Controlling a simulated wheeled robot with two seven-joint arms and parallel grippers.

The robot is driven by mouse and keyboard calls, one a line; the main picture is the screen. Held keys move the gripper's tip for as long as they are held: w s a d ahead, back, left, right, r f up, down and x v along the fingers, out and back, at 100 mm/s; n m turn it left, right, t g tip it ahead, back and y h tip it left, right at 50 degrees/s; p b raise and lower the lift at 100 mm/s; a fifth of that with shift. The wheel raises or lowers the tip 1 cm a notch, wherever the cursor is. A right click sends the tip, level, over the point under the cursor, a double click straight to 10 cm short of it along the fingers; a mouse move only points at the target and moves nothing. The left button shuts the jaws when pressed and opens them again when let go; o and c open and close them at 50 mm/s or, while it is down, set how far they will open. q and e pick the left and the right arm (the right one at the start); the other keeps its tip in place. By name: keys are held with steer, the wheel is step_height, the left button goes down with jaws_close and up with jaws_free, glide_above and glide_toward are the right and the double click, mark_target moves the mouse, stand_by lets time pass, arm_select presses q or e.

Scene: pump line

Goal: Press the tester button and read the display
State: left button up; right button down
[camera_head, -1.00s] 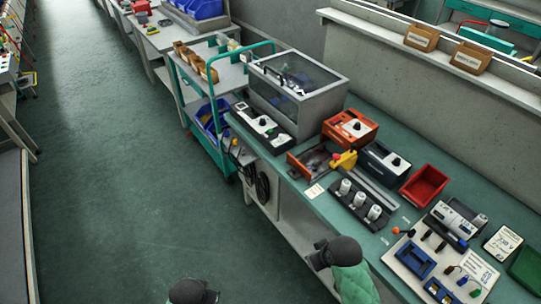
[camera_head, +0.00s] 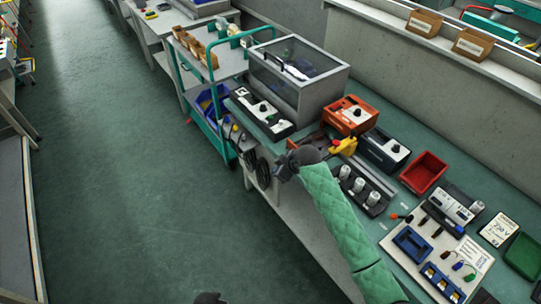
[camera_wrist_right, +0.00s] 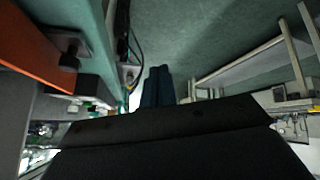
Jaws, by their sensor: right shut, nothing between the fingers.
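No display reading can be made out, and I cannot tell for sure which unit is the tester. A long white-and-black unit (camera_head: 262,112) with dark knobs lies near the bench's front edge. An orange box (camera_head: 350,115) and a dark blue-grey box (camera_head: 384,150), each with a black knob, stand further right. My right gripper (camera_head: 279,172) is beside the bench's front edge, below the long unit and apart from it. Its dark fingers (camera_wrist_right: 157,86) are shut and empty in the right wrist view. Only a dark tip of my left arm (camera_head: 208,298) shows at the bottom edge.
A clear-lidded grey enclosure (camera_head: 298,85) stands behind the long unit. A teal trolley (camera_head: 214,135) is left of the bench. A red bin (camera_head: 424,172) and a white board (camera_head: 405,262) with blue holders lie right. The floor at left is free.

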steer(key=w+a+r+n+y, duration=0.1)
steer(key=w+r+n, duration=0.15)
steer(key=w, duration=0.55)
steer(key=w+a+r+n, duration=0.1)
steer(key=w+a+r, duration=0.15)
steer(key=w, duration=0.45)
step_height(320, 180, up, 9)
steer(key=n+t, duration=0.1)
steer(key=n, duration=0.1)
glide_above(273, 117)
arm_select(q)
steer(key=s+a+f, duration=0.3)
steer(key=s+f, duration=1.4)
steer(key=f, duration=0.5)
steer(key=shift+s+g, duration=0.2)
steer(key=shift+g, duration=0.2)
arm_select(e)
steer(key=shift+s+f, duration=0.1)
steer(key=shift+f, duration=0.05)
steer(key=shift+a+f, duration=0.1)
